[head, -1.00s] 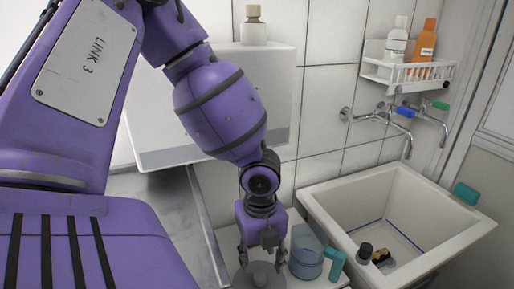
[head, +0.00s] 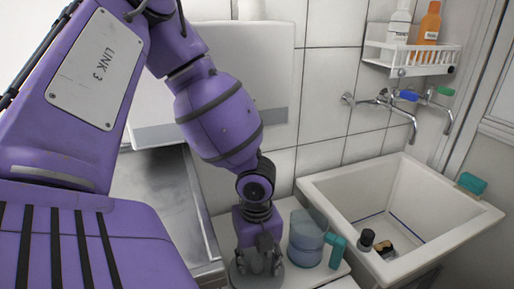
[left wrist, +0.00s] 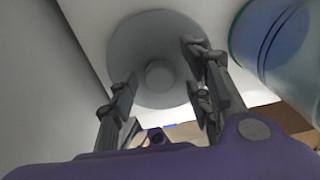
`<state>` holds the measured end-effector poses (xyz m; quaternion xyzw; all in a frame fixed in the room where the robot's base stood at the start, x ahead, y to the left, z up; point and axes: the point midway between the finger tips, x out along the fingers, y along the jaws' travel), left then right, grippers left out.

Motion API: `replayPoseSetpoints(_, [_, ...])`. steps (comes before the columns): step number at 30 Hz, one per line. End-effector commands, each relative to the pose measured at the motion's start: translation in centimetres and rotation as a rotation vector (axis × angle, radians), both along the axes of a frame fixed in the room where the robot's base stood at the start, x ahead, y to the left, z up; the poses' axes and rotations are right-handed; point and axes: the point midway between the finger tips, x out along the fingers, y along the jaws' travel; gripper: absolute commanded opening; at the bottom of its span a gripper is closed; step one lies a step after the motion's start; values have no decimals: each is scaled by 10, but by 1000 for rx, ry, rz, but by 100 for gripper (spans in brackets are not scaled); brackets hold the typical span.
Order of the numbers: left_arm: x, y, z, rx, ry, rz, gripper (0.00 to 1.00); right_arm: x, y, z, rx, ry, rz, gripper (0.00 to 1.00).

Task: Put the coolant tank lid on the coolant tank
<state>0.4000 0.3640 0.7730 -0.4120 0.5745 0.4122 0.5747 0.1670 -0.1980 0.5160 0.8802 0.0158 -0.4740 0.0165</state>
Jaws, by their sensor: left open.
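A round grey lid (left wrist: 150,38) with a small central knob lies below my left gripper (left wrist: 160,82) in the left wrist view; I take it as the coolant tank lid. My left gripper is open, with its fingers apart on either side of the knob and nothing held. In the head view my left gripper (head: 257,264) is low over the lid (head: 262,283), hiding most of it. A clear vessel with bluish liquid (head: 306,242), seemingly the coolant tank, stands just right of the lid. It also shows in the left wrist view (left wrist: 285,45). My right gripper is not in view.
A teal handle-like piece (head: 337,250) is close to the vessel's right side. A white sink (head: 408,195) stands further right, with a dark-capped bottle (head: 367,240) in it. A wall rack (head: 410,57) holds bottles above the taps.

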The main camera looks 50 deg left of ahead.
Motion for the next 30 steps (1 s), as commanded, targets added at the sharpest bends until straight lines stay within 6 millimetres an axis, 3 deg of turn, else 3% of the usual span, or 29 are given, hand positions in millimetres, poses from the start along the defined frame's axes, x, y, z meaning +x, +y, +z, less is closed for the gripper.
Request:
replayPoseSetpoints(22, [0,0,0,1,0,0,45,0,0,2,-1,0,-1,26])
replayPoseSetpoints(30, [0,0,0,0,0,0,10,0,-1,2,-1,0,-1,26])
